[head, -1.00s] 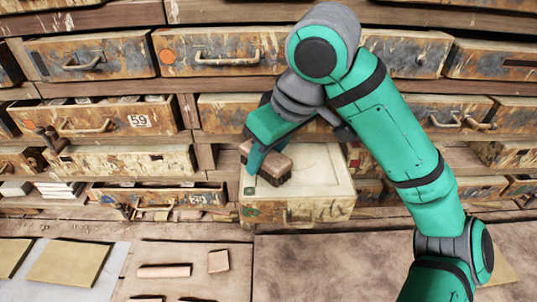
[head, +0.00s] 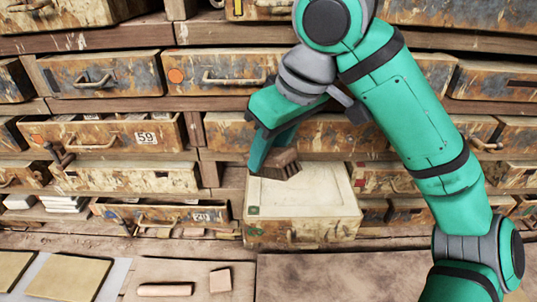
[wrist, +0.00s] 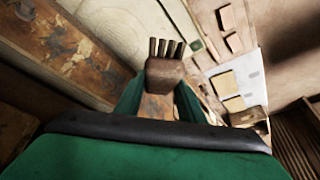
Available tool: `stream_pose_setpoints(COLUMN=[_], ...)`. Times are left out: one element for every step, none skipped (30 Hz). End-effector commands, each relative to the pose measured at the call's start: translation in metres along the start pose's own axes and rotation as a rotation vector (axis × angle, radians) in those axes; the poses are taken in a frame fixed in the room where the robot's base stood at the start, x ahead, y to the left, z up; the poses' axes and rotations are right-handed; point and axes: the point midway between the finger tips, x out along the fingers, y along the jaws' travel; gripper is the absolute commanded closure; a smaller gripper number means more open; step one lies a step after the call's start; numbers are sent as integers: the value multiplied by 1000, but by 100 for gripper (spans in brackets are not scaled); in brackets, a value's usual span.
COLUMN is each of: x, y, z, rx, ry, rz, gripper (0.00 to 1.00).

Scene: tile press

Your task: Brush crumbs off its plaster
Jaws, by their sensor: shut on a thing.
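A brown wooden brush (head: 278,164) with dark bristles is in my gripper (head: 268,160). The green fingers are shut on its block, and the bristles show in the wrist view on the brush (wrist: 165,76). The plaster (head: 318,192) is a pale, flat slab in the top of a pulled-out, paint-chipped drawer (head: 295,231). It also shows in the wrist view as a pale surface (wrist: 125,28). The brush hangs above its back left part, tilted and apparently clear of it. I cannot make out crumbs on the plaster at this size.
Worn drawers fill the wall behind, including the drawer labelled 59 (head: 105,134), which stands partly open. On the bench in front lie a clay roll (head: 165,289), a small clay block (head: 220,280) and yellowish tiles (head: 67,277). The bench right of these is bare.

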Motion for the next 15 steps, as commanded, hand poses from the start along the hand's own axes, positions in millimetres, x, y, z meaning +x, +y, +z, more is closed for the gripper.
stream_pose_setpoints(x=[0, 0, 0, 0, 0, -1, -2, -3, -5, -7, -8, -11, -14, -16, -20], y=[1, 1, 1, 1, 1, 2, 2, 2, 2, 2, 2, 2, 2, 2, 2], z=[-1, -1, -1, -1, -1, -2, -2, -2, -3, -4, -5, -6, -7, -8, -9], rx=[4, 4, 4, 4, 4, 5, 5, 5, 5, 5, 5, 5, 5, 5, 5], ry=[5, 5, 5, 5, 5, 5, 5, 5, 5, 5, 5, 5, 5, 5, 5], rz=[3, 3, 3, 3, 3, 3, 3, 3, 4, 4, 4, 4, 4, 5, 5], gripper=[100, 100, 100, 100, 100, 100, 100, 100, 100, 100, 100, 100, 100, 100, 100])
